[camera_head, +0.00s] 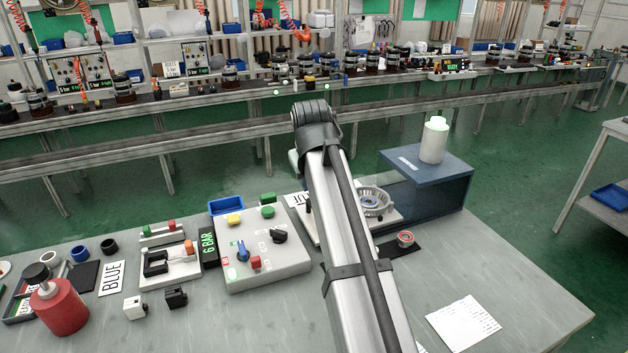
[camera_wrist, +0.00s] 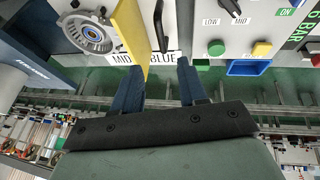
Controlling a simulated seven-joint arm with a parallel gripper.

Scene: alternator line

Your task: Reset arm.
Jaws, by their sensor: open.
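My arm (camera_head: 340,230) rises from the bottom middle of the head view, and its bent joint hides my gripper there. In the wrist view my gripper (camera_wrist: 162,68) shows two dark blue fingers, apart, with nothing held between them. A yellow plate (camera_wrist: 130,38) lies close beside the left finger; I cannot tell whether they touch. A black lever (camera_wrist: 160,25) stands beyond the gap.
A grey control box (camera_head: 265,260) with buttons and a ring-shaped metal part (camera_head: 373,201) on a fixture sit on the bench. A blue stand (camera_head: 440,175) carries a white bottle (camera_head: 433,140). A red cylinder (camera_head: 60,308) stands at left. The bench's front right is mostly clear beside a paper (camera_head: 463,323).

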